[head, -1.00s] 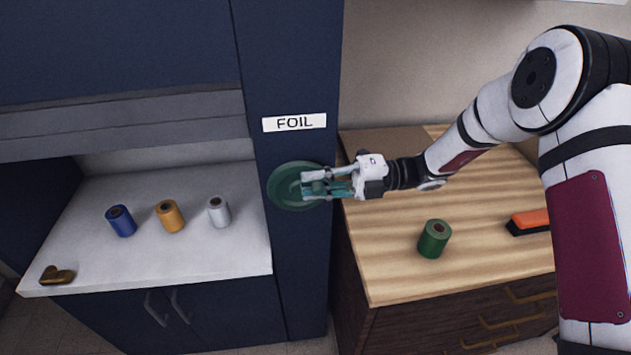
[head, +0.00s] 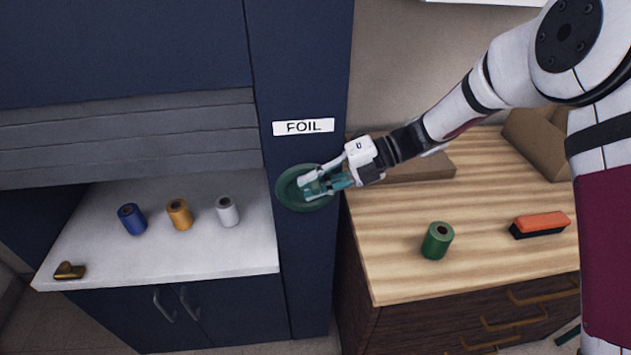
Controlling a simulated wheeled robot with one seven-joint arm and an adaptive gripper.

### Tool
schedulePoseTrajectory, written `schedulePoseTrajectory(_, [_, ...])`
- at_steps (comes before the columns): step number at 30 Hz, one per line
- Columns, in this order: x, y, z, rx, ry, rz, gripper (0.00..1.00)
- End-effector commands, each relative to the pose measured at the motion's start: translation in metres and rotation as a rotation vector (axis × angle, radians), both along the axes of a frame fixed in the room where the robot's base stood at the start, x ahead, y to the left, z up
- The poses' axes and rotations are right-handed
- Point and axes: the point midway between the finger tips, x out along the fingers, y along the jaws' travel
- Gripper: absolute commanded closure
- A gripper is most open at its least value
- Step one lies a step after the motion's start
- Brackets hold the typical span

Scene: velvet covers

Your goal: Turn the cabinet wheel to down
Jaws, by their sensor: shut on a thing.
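The cabinet wheel (head: 288,190) is a round green dial on the dark blue cabinet post, below a white FOIL label (head: 304,127). My gripper (head: 312,187) reaches in from the right and is shut on the wheel's middle part. Its fingers and hand cover the wheel's centre and right side, so the grasped part is partly hidden.
A blue roll (head: 132,219), an orange roll (head: 179,214), a silver roll (head: 228,211) and a brass object (head: 69,271) are on the white shelf (head: 170,255). Cardboard boxes stand behind.

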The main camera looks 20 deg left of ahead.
Motion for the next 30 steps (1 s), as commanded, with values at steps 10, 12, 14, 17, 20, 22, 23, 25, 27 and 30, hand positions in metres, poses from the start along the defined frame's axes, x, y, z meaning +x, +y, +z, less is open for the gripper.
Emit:
schedulePoseTrajectory(10, [-0.001, 0.001, 0.0, 0.003, 0.002, 0.003, 0.62])
schedulePoseTrajectory(12, [-0.001, 0.001, 0.0, 0.003, 0.001, 0.002, 0.62])
schedulePoseTrajectory(14, [-0.001, 0.0, 0.0, 0.003, 0.001, 0.002, 0.62])
schedulePoseTrajectory(17, [0.001, -0.001, 0.001, 0.003, 0.001, 0.001, 0.62])
schedulePoseTrajectory(20, [0.006, -0.008, 0.004, 0.002, 0.0, -0.001, 0.62])
schedulePoseTrajectory(22, [0.011, -0.016, 0.009, 0.003, 0.001, -0.002, 0.62])
schedulePoseTrajectory(23, [0.014, -0.02, 0.011, 0.002, 0.0, -0.003, 0.62])
schedulePoseTrajectory(25, [0.02, -0.032, 0.016, 0.003, -0.001, -0.002, 0.62])
schedulePoseTrajectory(27, [0.027, -0.043, 0.023, 0.003, -0.002, -0.002, 0.62])
schedulePoseTrajectory(30, [0.037, -0.059, 0.031, 0.003, 0.0, -0.001, 0.62])
